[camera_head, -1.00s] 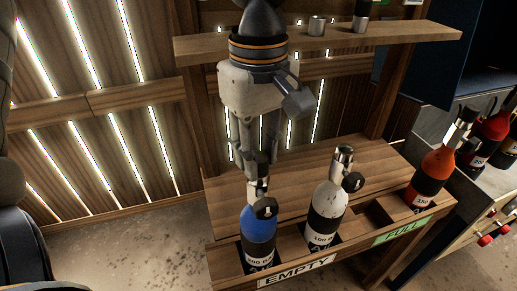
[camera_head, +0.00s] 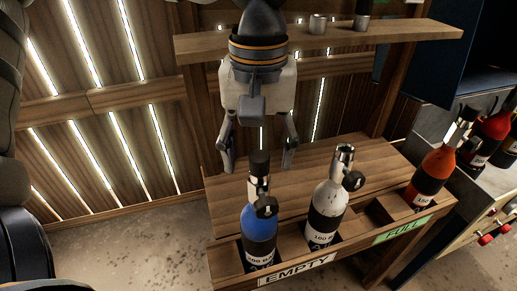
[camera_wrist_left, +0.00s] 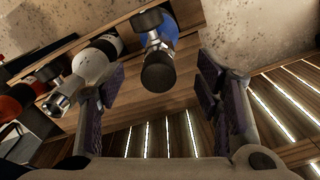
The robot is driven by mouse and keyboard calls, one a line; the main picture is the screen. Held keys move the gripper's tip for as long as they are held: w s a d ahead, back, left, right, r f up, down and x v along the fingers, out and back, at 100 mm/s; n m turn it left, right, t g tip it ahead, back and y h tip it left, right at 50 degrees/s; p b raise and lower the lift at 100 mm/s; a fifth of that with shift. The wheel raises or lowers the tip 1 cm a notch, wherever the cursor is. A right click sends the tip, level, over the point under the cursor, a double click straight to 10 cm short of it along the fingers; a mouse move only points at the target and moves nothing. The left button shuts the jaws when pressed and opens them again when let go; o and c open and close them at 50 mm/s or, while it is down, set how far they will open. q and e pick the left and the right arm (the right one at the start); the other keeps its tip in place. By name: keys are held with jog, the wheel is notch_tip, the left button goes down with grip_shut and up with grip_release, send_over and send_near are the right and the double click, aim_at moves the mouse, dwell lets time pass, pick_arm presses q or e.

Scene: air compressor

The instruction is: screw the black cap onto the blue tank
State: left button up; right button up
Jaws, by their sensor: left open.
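The blue tank (camera_head: 259,235) stands upright in the left slot of the rack marked EMPTY. The black cap (camera_head: 258,162) sits upright on top of the tank's silver valve; how tightly it is seated I cannot tell. My left gripper (camera_head: 258,156) is open and empty, its fingers spread to either side of the cap and apart from it. In the left wrist view the cap (camera_wrist_left: 158,73) shows end-on between the two open fingers (camera_wrist_left: 165,95), hiding part of the blue tank (camera_wrist_left: 167,29) behind it. My right gripper is not in view.
A white tank (camera_head: 326,212) stands close to the right of the blue one. An orange-red tank (camera_head: 432,176) stands in the section marked FULL. A wooden shelf (camera_head: 420,33) with small silver items hangs behind. The wooden top (camera_head: 225,192) behind the tanks is bare.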

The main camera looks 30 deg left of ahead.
pick_arm(q)
jog(key=shift+r, duration=0.15)
notch_tip(320, 180, up, 17)
dwell(0.5)
